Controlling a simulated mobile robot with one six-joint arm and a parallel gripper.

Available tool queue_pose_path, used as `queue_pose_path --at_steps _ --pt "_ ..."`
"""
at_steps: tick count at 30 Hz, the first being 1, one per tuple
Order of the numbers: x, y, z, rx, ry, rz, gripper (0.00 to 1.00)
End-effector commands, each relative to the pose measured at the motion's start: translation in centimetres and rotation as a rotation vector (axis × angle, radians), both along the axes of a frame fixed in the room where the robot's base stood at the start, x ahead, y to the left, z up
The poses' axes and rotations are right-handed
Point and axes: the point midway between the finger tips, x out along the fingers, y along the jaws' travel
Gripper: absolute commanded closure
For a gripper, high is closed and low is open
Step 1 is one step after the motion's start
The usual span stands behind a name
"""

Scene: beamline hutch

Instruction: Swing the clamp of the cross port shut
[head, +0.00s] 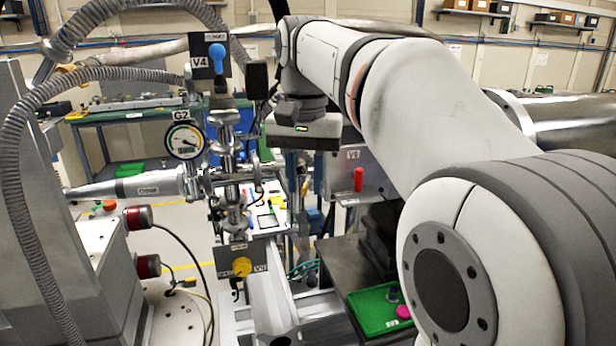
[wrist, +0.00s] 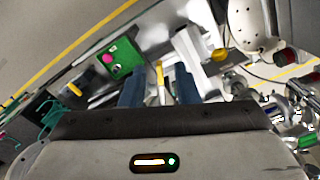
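The metal cross port (head: 230,178) stands left of centre in the head view, with flanges and clamps on its arms. A small clamp-like fitting (head: 257,172) shows at its right side; whether it is open or shut is too small to tell. Part of the metal pipework shows at the right edge in the wrist view (wrist: 278,108). My gripper (wrist: 159,86) is open, its two dark blue fingers apart with nothing held between them. In the head view my gripper (head: 305,178) hangs to the right of the cross port, apart from it.
A round gauge (head: 185,141) and a blue-handled valve (head: 217,54) sit near the cross. A yellow knob (head: 242,266) is below it. A red-handled valve (head: 358,180) is to the right. A green tray (head: 372,318) lies lower right. Ribbed hoses (head: 20,190) arch at left.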

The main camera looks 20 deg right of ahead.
Motion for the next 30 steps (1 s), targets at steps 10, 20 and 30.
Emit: queue_pose_path --at_steps 10,20,30 --pt "0.01 0.04 0.02 0.000 0.000 0.001 0.86" --pt "0.01 0.07 0.03 0.000 0.000 0.002 1.00" --pt "0.01 -0.46 0.04 0.000 0.000 0.003 1.00"
